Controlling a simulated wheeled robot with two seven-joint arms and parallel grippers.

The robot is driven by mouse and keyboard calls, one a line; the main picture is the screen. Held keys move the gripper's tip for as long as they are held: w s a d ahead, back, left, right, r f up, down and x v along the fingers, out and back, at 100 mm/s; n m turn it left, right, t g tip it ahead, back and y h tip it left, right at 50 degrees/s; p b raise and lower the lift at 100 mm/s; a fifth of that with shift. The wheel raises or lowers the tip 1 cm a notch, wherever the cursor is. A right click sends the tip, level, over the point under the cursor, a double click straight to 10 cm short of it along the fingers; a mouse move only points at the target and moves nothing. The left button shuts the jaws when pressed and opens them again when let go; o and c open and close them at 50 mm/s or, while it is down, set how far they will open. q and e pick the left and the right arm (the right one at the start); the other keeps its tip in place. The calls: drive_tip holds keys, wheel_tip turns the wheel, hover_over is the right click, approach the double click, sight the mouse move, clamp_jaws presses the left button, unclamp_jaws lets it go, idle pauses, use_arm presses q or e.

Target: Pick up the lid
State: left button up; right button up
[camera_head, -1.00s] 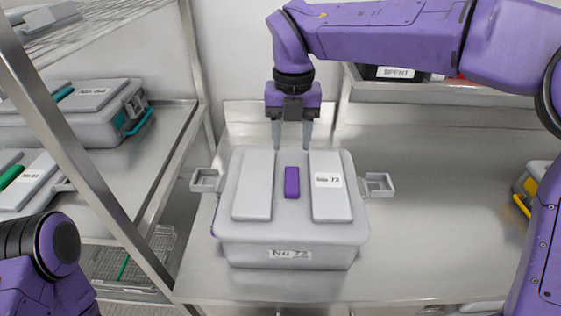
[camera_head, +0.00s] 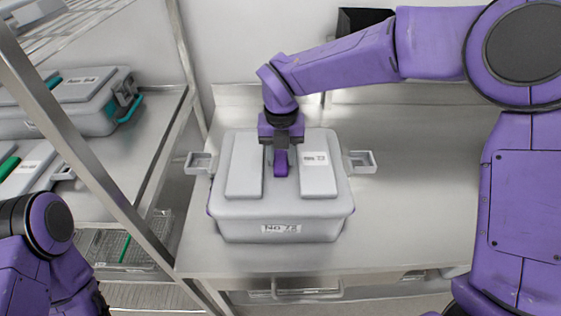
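The grey lid (camera_head: 234,142) sits on a grey box (camera_head: 300,229) labelled No 72. The lid carries two raised pads and a short purple handle (camera_head: 281,163) in the middle. My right gripper (camera_head: 282,154) points down over the lid, right at the handle. Its fingers are small and partly lost against the handle and pads, so I cannot tell whether they are closed on it. My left arm (camera_head: 45,235) shows only at the lower left; its gripper is out of view.
The box has open clasps out to its left (camera_head: 200,162) and right (camera_head: 361,161). The steel table (camera_head: 420,200) is clear to the right. A metal rack (camera_head: 150,160) with another grey case (camera_head: 95,100) stands at the left.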

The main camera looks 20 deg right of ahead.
drive_tip(key=shift+w+f, duration=0.1)
drive_tip(key=shift+w, duration=0.05)
clamp_jaws()
wheel_tip(320, 180, up, 10)
drive_tip(key=b, duration=0.2)
drive_tip(key=shift+w, duration=0.15)
wheel_tip(320, 180, up, 5)
drive_tip(key=p, duration=0.4)
hover_over(280, 158)
idle(0.4)
